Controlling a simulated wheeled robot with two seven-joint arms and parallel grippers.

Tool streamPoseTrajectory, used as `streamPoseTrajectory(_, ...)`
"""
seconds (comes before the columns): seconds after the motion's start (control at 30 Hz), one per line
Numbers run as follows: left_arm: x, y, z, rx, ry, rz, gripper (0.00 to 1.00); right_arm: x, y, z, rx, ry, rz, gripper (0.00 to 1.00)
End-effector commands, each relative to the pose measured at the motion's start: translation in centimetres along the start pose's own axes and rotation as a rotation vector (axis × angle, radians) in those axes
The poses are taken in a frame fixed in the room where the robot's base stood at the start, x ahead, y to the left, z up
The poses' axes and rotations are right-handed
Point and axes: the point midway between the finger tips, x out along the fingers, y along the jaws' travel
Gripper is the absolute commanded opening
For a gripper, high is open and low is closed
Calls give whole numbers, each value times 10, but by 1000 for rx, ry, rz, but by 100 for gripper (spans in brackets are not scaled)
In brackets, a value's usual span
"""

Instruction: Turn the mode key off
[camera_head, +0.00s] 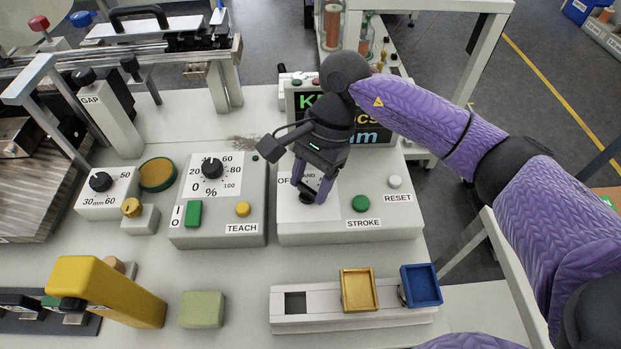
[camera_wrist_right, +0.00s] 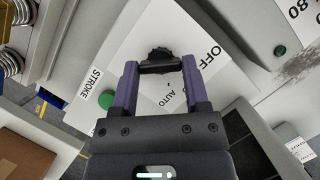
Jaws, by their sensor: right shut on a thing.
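The mode key (camera_head: 307,197) is a small black knob on the white plate of the right-hand control box (camera_head: 290,229). The plate has the labels OFF, AUTO and one partly hidden that ends in AND. In the right wrist view the key (camera_wrist_right: 160,57) is a dark ridged knob with a bar, between the two purple fingers. My right gripper (camera_head: 311,193) reaches down from above and is shut on the key; it also shows in the right wrist view (camera_wrist_right: 161,70). The key's pointing direction is hard to tell. My left gripper is not in view.
On the same box are a green STROKE button (camera_head: 360,203) and a white RESET button (camera_head: 395,181). A lit screen (camera_head: 372,133) stands behind. The TEACH box (camera_head: 218,236) is close on the left. Yellow (camera_head: 358,290) and blue (camera_head: 421,286) trays lie in front.

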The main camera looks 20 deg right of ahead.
Motion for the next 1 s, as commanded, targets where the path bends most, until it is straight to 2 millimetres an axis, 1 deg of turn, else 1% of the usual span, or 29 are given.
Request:
streamPoseTrajectory(0.13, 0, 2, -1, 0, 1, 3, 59, -1, 0, 0, -2, 0, -2, 0)
streamPoseTrajectory(0.17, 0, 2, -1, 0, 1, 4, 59, -1, 0, 0, -2, 0, -2, 61)
streamPoseTrajectory(0.2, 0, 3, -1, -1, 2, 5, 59, -1, 0, 0, -1, 0, -2, 69)
streamPoseTrajectory(0.27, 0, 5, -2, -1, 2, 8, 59, 0, 0, 0, -1, 0, -2, 82)
streamPoseTrajectory(0.3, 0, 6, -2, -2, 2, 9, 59, 0, 0, 0, -1, 0, -2, 90)
streamPoseTrajectory(0.33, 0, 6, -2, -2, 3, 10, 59, 0, 0, 0, -1, 0, -2, 94)
streamPoseTrajectory(0.57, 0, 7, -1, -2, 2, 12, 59, 0, 0, 0, 0, 0, -1, 94)
streamPoseTrajectory(0.67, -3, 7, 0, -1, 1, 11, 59, -9, 0, 0, 1, 1, -3, 94)
streamPoseTrajectory(0.9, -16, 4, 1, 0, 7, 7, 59, -70, -1, 1, 0, 3, -6, 94)
streamPoseTrajectory(1.0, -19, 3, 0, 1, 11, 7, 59, -89, -1, 1, 0, 2, -5, 94)
